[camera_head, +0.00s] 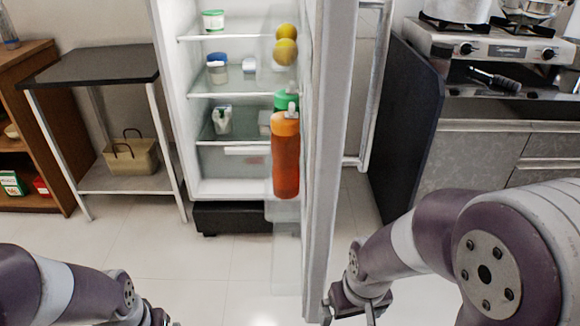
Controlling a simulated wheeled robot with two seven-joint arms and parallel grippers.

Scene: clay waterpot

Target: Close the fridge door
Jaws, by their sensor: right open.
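The fridge (170,70) stands at the back centre with its lit white interior showing. Its door (335,130) is open and swung out toward me, seen nearly edge-on, with a long handle (378,90) on its right face. My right gripper (352,312) is open at the bottom, just right of the door's lower near edge; I cannot tell whether it touches the door. My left gripper (158,320) is at the bottom left, mostly cut off by the frame, well left of the door.
An orange bottle (286,165) and two yellow round fruits (286,42) sit on the door's inner side. A black-topped side table (95,65) stands left of the fridge. A dark counter panel (410,120) and stove (490,48) are to the right. Floor before the fridge is clear.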

